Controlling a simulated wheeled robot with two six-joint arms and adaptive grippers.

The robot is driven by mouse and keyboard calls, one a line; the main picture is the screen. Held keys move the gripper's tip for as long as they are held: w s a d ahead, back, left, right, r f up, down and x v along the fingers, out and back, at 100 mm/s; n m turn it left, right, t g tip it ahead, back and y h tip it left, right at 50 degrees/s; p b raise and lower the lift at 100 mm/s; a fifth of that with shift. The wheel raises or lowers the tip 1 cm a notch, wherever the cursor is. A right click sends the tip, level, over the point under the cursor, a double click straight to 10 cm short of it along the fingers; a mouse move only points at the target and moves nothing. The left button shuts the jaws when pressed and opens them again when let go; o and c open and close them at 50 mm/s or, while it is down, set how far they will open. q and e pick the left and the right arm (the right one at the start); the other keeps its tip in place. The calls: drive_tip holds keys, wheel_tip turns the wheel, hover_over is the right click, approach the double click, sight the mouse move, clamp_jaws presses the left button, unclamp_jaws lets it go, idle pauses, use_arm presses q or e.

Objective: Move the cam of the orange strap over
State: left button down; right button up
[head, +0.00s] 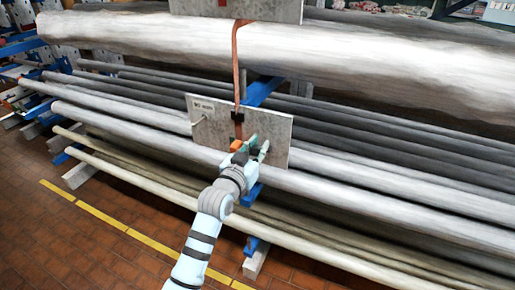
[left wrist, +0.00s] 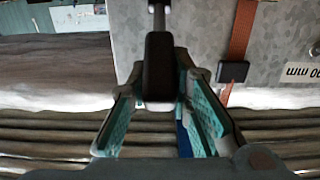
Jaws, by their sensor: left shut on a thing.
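The orange strap (head: 235,62) runs down from an upper grey plate to a lower grey plate (head: 272,132). Its dark cam (head: 238,117) lies against the lower plate; in the left wrist view it is a black block (left wrist: 233,72) on the strap (left wrist: 242,32), beside my gripper and apart from it. My left gripper (head: 256,150) is in front of the lower plate, below and right of the cam. In the left wrist view its teal-padded fingers (left wrist: 160,85) are shut on a dark block (left wrist: 158,62) on a grey rod. My right gripper is not seen.
Long wrapped tubes (head: 390,62) and thinner bars (head: 340,187) lie on a blue rack behind and around the plates. A white rod (head: 198,120) sticks out at the lower plate's left. The brick floor (head: 60,240) with a yellow line is clear in front.

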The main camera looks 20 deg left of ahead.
use_arm(q)
drive_tip(key=w+r+g, duration=0.2)
drive_tip(key=g, duration=0.1)
drive_tip(key=shift+d, duration=0.1)
drive_tip(key=shift+w+d+r+g, duration=0.1)
drive_tip(key=shift+w+r+g, duration=0.2)
drive_tip(key=shift+w+g, duration=0.45)
drive_tip(key=shift+w+r+g, duration=0.3)
drive_tip(key=shift+w+g, duration=0.15)
drive_tip(key=shift+g, duration=0.6)
drive_tip(key=c, duration=1.4)
unclamp_jaws()
drive_tip(key=shift+w, duration=0.1)
drive_tip(key=shift+c, duration=0.2)
drive_tip(key=d+v, duration=0.1)
drive_tip(key=v, duration=1.1)
drive_tip(key=shift+a, duration=0.25)
drive_tip(key=shift+c, duration=0.4)
